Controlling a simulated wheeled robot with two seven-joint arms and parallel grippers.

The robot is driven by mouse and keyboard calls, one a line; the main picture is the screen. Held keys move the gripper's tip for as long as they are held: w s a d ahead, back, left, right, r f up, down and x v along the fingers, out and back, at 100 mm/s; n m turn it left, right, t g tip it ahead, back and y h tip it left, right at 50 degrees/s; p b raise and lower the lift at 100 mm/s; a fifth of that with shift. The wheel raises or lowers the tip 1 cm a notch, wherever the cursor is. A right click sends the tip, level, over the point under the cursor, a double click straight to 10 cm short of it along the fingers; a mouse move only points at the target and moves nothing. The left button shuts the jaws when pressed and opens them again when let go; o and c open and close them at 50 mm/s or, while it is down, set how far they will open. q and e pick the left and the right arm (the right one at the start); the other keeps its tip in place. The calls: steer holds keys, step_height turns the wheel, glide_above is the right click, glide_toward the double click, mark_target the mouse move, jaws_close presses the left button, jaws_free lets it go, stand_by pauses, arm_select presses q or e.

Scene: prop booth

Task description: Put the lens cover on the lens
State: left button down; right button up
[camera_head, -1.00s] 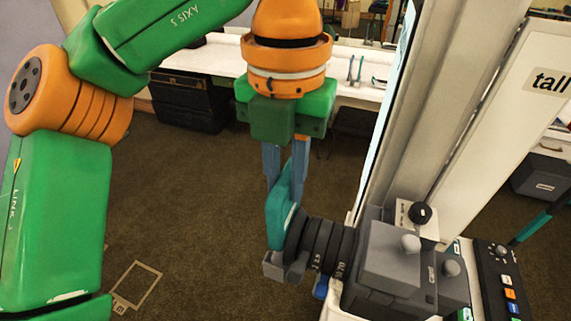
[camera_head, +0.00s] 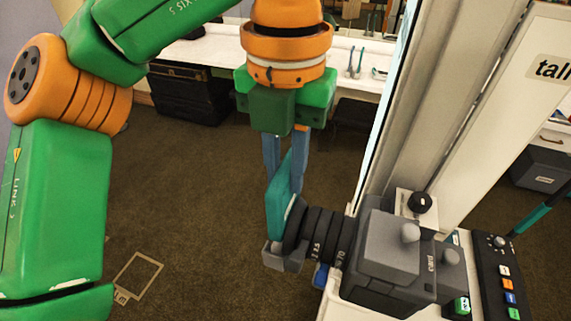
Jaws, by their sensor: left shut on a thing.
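The teal lens cover (camera_head: 279,208) is a flat plate held upright at the front of the camera's dark ribbed lens (camera_head: 318,234). My left gripper (camera_head: 284,190) comes down from above and is shut on the cover's upper part. The cover's lower part is at the lens's front end. Whether it is seated there I cannot tell from this angle. The lens points left from the grey camera body (camera_head: 385,253). A grey block (camera_head: 284,258) sits under the front of the lens. My right gripper is not in view.
A control panel with coloured buttons (camera_head: 497,275) is right of the camera. A pale upright frame (camera_head: 425,110) stands behind it. A white counter (camera_head: 205,52) with small tools runs along the back. The brown floor at lower left is open.

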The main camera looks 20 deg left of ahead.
arm_select(q)
steer(key=shift+f, duration=0.4)
steer(key=shift+f+b, duration=0.85)
steer(key=shift+b, duration=0.1)
stand_by(0.3)
steer(key=shift+f+b, duration=0.85)
steer(key=shift+f, duration=0.05)
steer(key=shift+r, duration=0.1)
steer(key=c, duration=0.7)
jaws_free()
